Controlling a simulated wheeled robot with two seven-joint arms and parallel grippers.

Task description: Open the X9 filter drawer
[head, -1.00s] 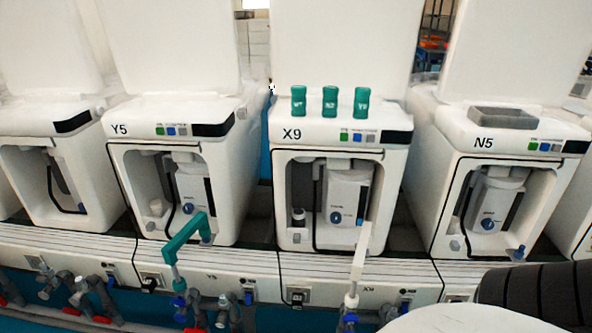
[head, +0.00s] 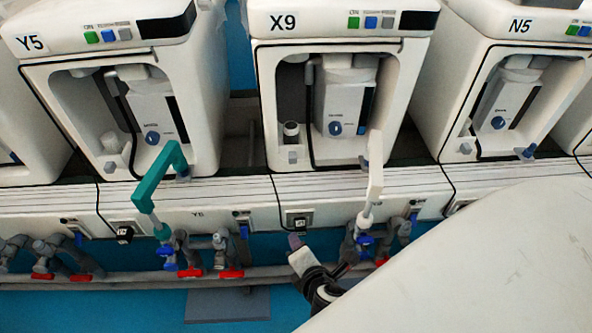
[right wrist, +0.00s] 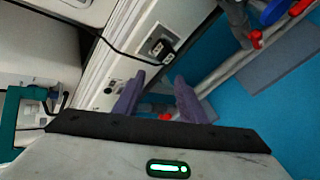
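The X9 unit (head: 345,75) stands in the middle of the head view, with a white canister (head: 345,105) in its open bay. A white panel (head: 335,212) runs below it and carries a small black socket (head: 299,222). I cannot make out the drawer's own edges. My right gripper (head: 295,242) is just below this socket in the head view. In the right wrist view its two purple fingers (right wrist: 158,82) are apart with nothing between them. A black socket (right wrist: 160,48) on the white panel lies beyond the fingertips. My left gripper is not in view.
A white spout (head: 374,180) and valves (head: 365,240) stand right of the gripper. A teal pipe (head: 158,175) rises at left. A grey horizontal pipe (head: 255,274) runs below the panel. Units Y5 (head: 110,70) and N5 (head: 515,85) flank X9.

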